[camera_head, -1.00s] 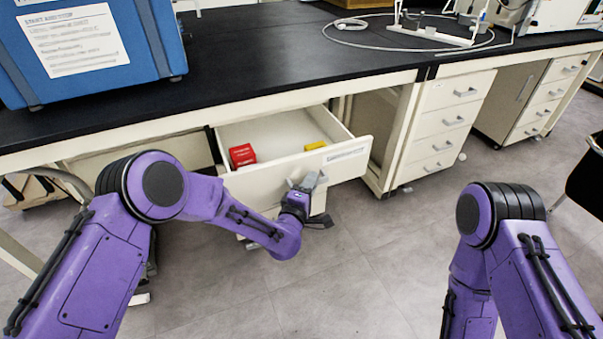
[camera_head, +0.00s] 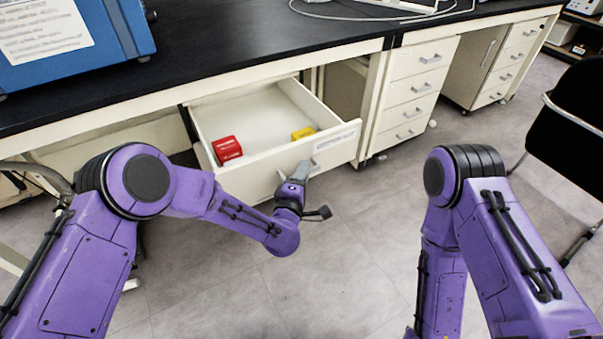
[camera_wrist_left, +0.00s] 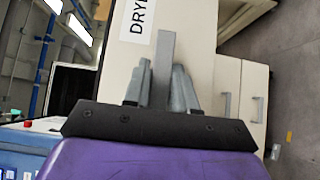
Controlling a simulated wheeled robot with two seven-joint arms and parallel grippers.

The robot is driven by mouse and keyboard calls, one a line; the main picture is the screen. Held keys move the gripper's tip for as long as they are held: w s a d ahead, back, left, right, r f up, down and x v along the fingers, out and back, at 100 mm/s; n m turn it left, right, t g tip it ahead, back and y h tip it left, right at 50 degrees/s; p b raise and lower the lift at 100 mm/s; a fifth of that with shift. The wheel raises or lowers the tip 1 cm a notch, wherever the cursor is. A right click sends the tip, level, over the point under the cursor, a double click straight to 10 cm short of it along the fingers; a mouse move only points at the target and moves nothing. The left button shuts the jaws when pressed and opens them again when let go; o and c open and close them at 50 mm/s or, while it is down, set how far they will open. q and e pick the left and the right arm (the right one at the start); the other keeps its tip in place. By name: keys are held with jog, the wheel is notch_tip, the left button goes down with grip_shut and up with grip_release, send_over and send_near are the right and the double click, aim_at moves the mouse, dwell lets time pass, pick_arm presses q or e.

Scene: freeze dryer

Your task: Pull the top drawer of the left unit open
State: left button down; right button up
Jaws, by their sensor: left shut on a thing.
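The top drawer (camera_head: 262,172) of the left unit is pulled well out from under the black bench. A red box (camera_head: 227,149) lies in its left part and a yellow box (camera_head: 303,133) near its front right. My left gripper (camera_head: 299,172) is at the drawer front, shut on the handle. In the left wrist view the fingers (camera_wrist_left: 160,88) sit either side of the grey handle (camera_wrist_left: 164,62), below a label on the drawer front. My right arm shows at the right, but its gripper is out of view.
A white cabinet (camera_head: 411,95) with several drawers stands right of the open drawer. A blue machine (camera_head: 85,40) sits on the black bench top (camera_head: 235,50). A black chair (camera_head: 570,115) stands at the right. The floor before the drawer is clear.

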pick_arm(q)
jog(key=c, duration=1)
grip_release()
jog(key=shift+s, duration=0.1)
jog(key=v, duration=1)
jog(key=shift+s+a+p, duration=0.2)
jog(key=shift+p, duration=0.15)
